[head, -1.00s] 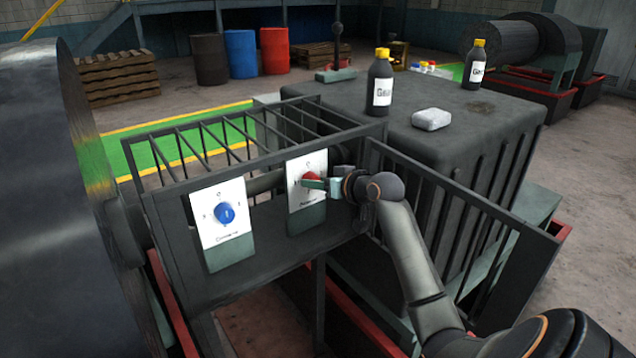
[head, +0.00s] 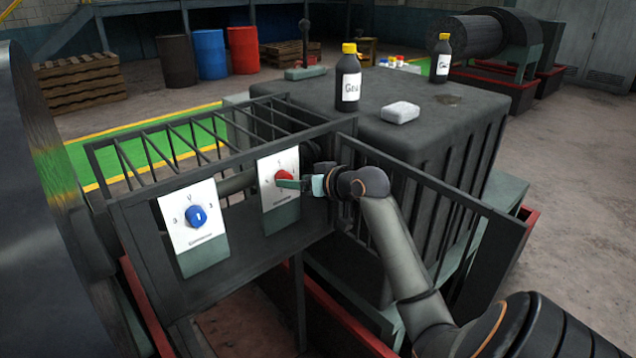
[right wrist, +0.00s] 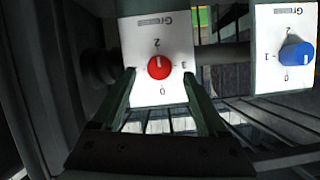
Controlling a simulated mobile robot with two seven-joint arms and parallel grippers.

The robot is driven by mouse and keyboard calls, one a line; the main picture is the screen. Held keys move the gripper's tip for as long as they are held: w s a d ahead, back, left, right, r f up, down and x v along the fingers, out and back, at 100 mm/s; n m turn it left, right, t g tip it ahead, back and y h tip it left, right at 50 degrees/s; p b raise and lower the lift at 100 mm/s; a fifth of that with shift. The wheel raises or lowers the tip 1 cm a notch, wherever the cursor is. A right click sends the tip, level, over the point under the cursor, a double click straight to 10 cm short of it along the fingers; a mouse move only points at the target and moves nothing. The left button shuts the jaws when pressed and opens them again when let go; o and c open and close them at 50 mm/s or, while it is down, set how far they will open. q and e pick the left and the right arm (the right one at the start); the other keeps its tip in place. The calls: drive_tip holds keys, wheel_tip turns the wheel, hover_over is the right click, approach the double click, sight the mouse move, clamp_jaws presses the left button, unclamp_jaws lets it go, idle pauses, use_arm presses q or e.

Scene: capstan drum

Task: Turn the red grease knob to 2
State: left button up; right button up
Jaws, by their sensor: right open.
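The red knob (head: 284,177) sits on a white label plate (head: 281,205) on the dark frame. In the right wrist view, the red knob (right wrist: 159,67) has a pale mark pointing up, towards a digit that looks like 2. A 0 shows below it. My right gripper (right wrist: 159,74) is open, its green fingers on either side of the knob with gaps visible. In the head view my right gripper (head: 290,184) reaches the knob from the right and partly covers it. My left gripper is not in view.
A blue knob (head: 196,216) on its own plate is left of the red one; it also shows in the right wrist view (right wrist: 296,54). A railing (head: 430,205) and a dark housing (head: 440,130) with bottles stand right. A large drum (head: 35,190) is at left.

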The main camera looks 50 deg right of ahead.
drive_tip(key=b+v, duration=0.1)
drive_tip(key=v, duration=0.8)
drive_tip(key=shift+s, duration=0.25)
drive_tip(key=shift+r, duration=0.1)
drive_tip(key=s+a+f+n+g, duration=0.15)
drive_tip(key=a+f, duration=0.45)
drive_tip(key=f, duration=0.7)
drive_tip(key=s+a+f+n+g, duration=0.15)
drive_tip(key=a+f, duration=0.35)
drive_tip(key=f, duration=0.8)
drive_tip(key=s+a+f+n+y, duration=0.1)
drive_tip(key=s+a+f, duration=0.5)
drive_tip(key=a, duration=0.3)
drive_tip(key=s+a+f+n+g+y, duration=0.1)
drive_tip(key=s+a+f+y, duration=0.1)
drive_tip(key=s+a+f, duration=0.4)
drive_tip(key=s+a, duration=0.1)
drive_tip(key=a, duration=0.3)
drive_tip(key=shift+f, duration=0.3)
drive_tip(key=shift+n, duration=0.3)
